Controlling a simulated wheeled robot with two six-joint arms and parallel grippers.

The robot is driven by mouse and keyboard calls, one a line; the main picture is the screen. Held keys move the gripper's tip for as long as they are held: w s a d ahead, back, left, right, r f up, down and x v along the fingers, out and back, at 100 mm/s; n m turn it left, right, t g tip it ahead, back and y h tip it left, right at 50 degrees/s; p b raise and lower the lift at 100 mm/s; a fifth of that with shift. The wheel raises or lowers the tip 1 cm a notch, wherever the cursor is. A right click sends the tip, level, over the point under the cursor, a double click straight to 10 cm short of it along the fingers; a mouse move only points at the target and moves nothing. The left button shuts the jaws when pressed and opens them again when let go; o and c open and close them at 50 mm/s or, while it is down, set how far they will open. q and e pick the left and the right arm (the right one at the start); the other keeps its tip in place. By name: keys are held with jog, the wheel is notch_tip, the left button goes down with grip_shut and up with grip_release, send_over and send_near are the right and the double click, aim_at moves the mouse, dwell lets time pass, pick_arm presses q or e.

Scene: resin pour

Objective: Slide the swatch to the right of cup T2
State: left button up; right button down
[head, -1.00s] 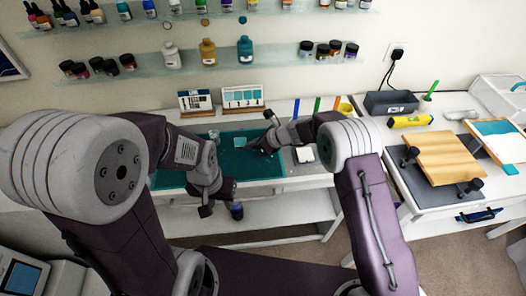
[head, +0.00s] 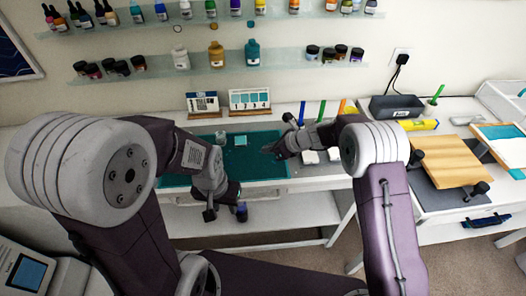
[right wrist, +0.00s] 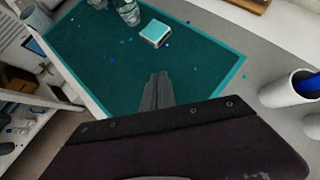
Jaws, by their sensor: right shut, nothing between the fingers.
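The swatch (head: 240,140) is a small pale teal square on the dark teal mat (head: 262,172). In the right wrist view the swatch (right wrist: 156,33) is a light block with a teal top. A clear cup (head: 221,137) stands just left of it; the right wrist view shows this cup (right wrist: 128,12) and another (right wrist: 97,4). I cannot read which is T2. My right gripper (head: 268,149) is shut and empty, low over the mat, right of the swatch and apart from it; its fingers show in the wrist view (right wrist: 157,90). My left gripper (head: 225,211) hangs before the bench; its jaws are unclear.
Two display cards (head: 249,101) stand behind the mat. White holders with coloured pens (head: 322,112) stand to its right. A wooden board (head: 450,160) lies on the right-hand table. The mat right of the swatch is mostly clear, with small specks.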

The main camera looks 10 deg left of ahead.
jog(key=v, duration=0.6)
jog(key=shift+w+d+r, duration=0.15)
jog(key=shift+d+r, duration=0.05)
jog(key=shift+r, duration=0.05)
jog(key=s+d+r+t, duration=0.1)
jog(key=s+d+r, duration=0.1)
jog(key=d+r, duration=0.35)
jog(key=s+d+f+n+g+h, duration=0.1)
jog(key=s+d+f+n+h, duration=0.3)
jog(key=s+d+n, duration=0.4)
jog(key=s+d+f+n+g+h, duration=0.2)
jog(key=s+d+f+n+h, duration=0.2)
jog(key=s+d+n, duration=0.5)
jog(key=s+n, duration=0.4)
jog(key=n, duration=0.1)
jog(key=shift+s+d, duration=0.2)
jog(key=shift+s, duration=0.05)
